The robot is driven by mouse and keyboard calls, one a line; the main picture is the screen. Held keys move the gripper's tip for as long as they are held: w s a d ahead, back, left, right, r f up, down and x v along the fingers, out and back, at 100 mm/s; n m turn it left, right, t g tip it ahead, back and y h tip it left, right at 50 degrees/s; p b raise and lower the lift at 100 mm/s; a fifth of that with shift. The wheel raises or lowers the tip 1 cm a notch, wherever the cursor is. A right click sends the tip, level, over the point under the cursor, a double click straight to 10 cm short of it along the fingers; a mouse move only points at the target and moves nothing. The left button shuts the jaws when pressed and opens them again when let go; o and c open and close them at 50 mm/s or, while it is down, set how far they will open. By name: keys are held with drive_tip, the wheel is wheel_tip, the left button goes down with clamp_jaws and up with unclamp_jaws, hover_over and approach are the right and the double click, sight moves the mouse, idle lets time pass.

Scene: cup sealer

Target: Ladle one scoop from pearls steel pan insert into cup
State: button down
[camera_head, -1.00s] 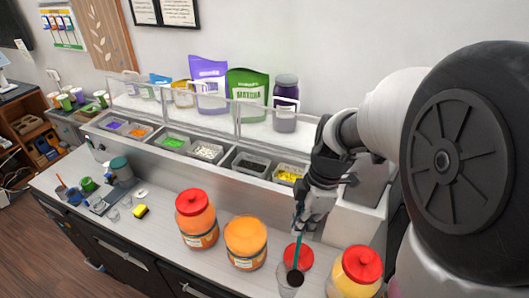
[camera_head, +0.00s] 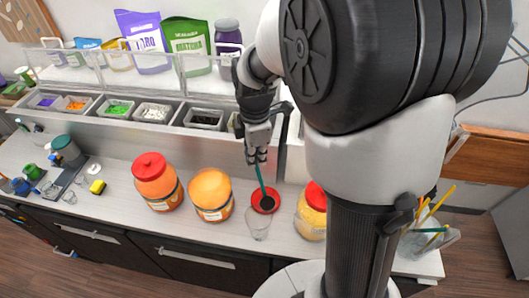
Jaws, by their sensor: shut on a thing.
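My gripper (camera_head: 257,157) points down over the counter and is shut on the teal handle of a ladle (camera_head: 260,178). The ladle's dark bowl (camera_head: 268,204) hangs at the lower end, in front of a red lid in this view; its height above the counter is hard to tell. A clear cup (camera_head: 258,230) stands upright just nearer than the bowl; I cannot make out its contents. A steel pan insert with dark contents (camera_head: 203,119), which look like pearls, sits in the row behind, left of my gripper.
Orange jars (camera_head: 158,184) (camera_head: 212,197) stand left of the cup and a yellow, red-lidded jar (camera_head: 312,215) right. The red lid (camera_head: 262,193) lies behind the cup. A clear guard (camera_head: 150,72) stands above the inserts. A straw holder (camera_head: 425,244) is at the right.

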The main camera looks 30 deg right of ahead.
drive_tip(key=s+a+f+t+h+b, duration=0.1)
drive_tip(key=a+f+h+b, duration=0.3)
drive_tip(key=a+b, duration=0.3)
drive_tip(key=s+a+f+t+h+b, duration=0.1)
drive_tip(key=s+a+f+h+b, duration=0.2)
drive_tip(key=a+b, duration=0.4)
drive_tip(key=a+f+h+b, duration=0.4)
drive_tip(key=a+f+h, duration=0.3)
drive_tip(key=f, duration=0.4)
drive_tip(key=shift+a+t, duration=0.3)
drive_tip(key=shift+a, duration=0.15)
idle(1.0)
